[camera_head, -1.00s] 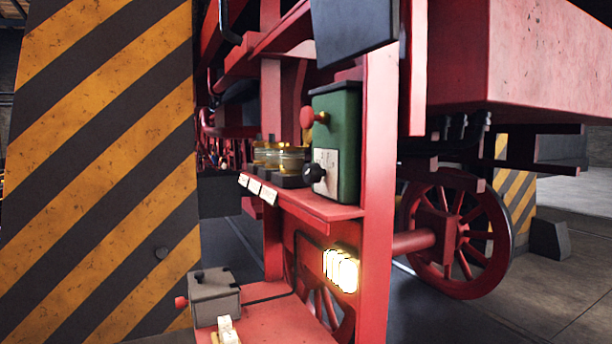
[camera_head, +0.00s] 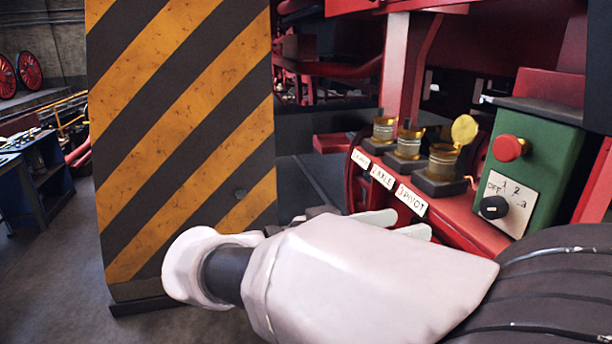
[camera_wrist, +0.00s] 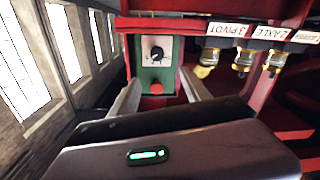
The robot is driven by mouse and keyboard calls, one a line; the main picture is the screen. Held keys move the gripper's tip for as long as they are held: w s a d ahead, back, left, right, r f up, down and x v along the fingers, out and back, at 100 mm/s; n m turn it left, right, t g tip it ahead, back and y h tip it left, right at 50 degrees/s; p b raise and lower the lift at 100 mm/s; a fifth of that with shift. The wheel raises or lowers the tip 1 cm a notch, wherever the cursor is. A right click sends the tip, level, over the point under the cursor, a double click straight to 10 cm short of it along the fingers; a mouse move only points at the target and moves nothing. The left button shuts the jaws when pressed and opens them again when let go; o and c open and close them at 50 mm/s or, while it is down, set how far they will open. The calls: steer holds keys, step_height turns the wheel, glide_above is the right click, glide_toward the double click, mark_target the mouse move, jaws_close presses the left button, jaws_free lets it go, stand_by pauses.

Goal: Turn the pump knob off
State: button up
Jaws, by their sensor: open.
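The pump knob (camera_head: 493,207) is a small black dial on a white plate marked OFF, 1, 2 and another figure. It sits on the front of a green box (camera_head: 546,165), below a red mushroom button (camera_head: 508,148). I cannot tell for sure which mark it points to. In the wrist view the box is upside down, with the knob (camera_wrist: 156,53) above the red button (camera_wrist: 156,88). My gripper (camera_wrist: 160,76) is open and empty, its fingers either side of the button in the picture, apart from the knob. In the head view my white wrist partly hides the fingers (camera_head: 400,224).
Several brass oil cups (camera_head: 442,168) stand beside the box on the red shelf, above labels such as AXLE and PIVOT (camera_head: 411,199). The nearest cup has a raised lid (camera_head: 464,129). A striped pillar (camera_head: 185,130) stands at left. Open floor (camera_head: 50,260) lies further left.

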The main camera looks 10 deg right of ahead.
mark_target(488, 208)
steer(key=d, duration=0.5)
steer(key=d+b, duration=0.1)
steer(key=d, duration=0.4)
steer(key=w+d, duration=0.1)
steer(key=d, duration=0.5)
steer(key=shift+f, duration=0.1)
steer(key=shift+w+d, duration=0.1)
steer(key=shift+d, duration=0.3)
steer(key=shift+c, duration=0.5)
jaws_close()
